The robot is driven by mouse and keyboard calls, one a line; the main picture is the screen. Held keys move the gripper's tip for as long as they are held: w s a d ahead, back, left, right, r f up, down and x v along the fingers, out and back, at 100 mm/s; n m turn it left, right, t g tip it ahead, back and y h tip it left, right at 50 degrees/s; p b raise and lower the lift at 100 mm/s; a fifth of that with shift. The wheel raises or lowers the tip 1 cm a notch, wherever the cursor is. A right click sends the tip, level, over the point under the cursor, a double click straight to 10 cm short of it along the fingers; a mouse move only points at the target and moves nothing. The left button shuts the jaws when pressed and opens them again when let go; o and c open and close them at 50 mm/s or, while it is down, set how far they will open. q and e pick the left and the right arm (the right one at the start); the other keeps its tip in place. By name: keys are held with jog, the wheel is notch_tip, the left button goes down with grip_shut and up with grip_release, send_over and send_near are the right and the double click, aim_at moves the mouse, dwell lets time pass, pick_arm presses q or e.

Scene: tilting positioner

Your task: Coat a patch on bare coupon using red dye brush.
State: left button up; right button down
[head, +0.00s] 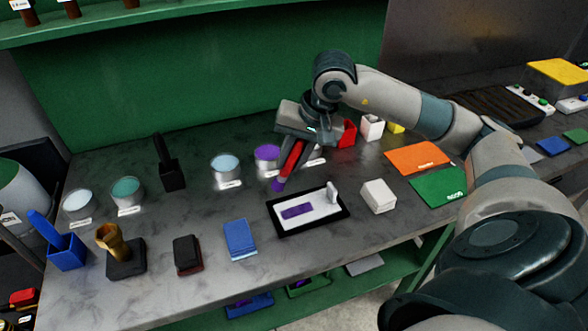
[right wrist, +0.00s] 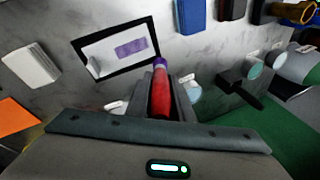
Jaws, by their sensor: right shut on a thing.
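My right gripper (head: 292,158) is shut on a red brush (head: 291,160) with a purple tip, held tilted with the tip down. The brush (right wrist: 161,95) also shows between the fingers in the right wrist view. The coupon (head: 316,212) is a white plate in a black frame, with a purple patch (head: 297,211) on its left part and a small white upright piece at its right. The brush tip is just behind the frame's far left edge; I cannot tell its height. The coupon (right wrist: 108,50) is beside the tip in the wrist view. My left gripper is not in view.
Dye pots stand behind: purple (head: 267,153), pale blue (head: 226,165), teal (head: 126,189). A white block (head: 378,196) is right of the coupon; a blue block (head: 240,239) is left. Orange (head: 418,157) and green (head: 438,187) mats lie further right. A red holder (head: 348,133) stands behind.

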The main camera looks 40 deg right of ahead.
jog(key=shift+a, duration=0.1)
jog(key=shift+s+a+f+h+b, duration=0.25)
jog(key=shift+s+a+b, duration=0.1)
jog(key=shift+s+a, duration=0.2)
jog(key=shift+s+a+f+h+b, duration=0.1)
jog(key=shift+s+a+h+b, duration=0.2)
jog(key=shift+s+a, duration=0.25)
